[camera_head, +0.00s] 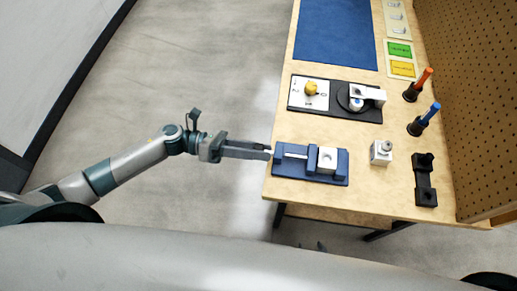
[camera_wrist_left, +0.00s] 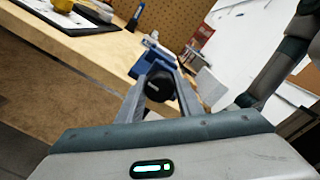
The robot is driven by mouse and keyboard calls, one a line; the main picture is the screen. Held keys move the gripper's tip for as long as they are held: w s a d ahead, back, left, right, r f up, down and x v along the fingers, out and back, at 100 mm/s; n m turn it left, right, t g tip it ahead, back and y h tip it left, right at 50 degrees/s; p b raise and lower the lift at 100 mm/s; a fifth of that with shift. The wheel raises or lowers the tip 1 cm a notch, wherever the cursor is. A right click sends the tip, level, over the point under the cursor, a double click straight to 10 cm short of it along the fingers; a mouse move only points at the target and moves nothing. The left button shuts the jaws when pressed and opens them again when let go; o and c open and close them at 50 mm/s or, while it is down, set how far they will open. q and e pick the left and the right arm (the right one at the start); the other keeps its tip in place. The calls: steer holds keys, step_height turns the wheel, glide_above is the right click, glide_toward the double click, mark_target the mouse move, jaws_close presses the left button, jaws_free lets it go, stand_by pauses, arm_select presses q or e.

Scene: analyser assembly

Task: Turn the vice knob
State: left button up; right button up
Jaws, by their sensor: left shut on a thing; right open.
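The blue vice (camera_head: 316,178) lies near the left front corner of the workbench, with a pale block (camera_head: 327,159) at its jaws. My left gripper (camera_head: 268,152) reaches in from the left and is at the vice's left end. In the left wrist view its two fingers stand on either side of the round black vice knob (camera_wrist_left: 160,86) and are shut on it. The blue vice body (camera_wrist_left: 155,63) shows behind the knob. In the head view the fingertips hide the knob. My right gripper is not in view.
The workbench (camera_head: 290,198) also carries a black plate with a yellow knob (camera_head: 311,88), a small metal block (camera_head: 381,152), a black bracket (camera_head: 425,182) and orange (camera_head: 424,78) and blue (camera_head: 431,112) handled tools. A pegboard (camera_head: 470,90) stands along the right. Floor left of the bench is clear.

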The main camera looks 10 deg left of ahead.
arm_select(q)
steer(key=o, duration=0.9)
steer(key=shift+o, duration=0.7)
steer(key=shift+f, duration=0.1)
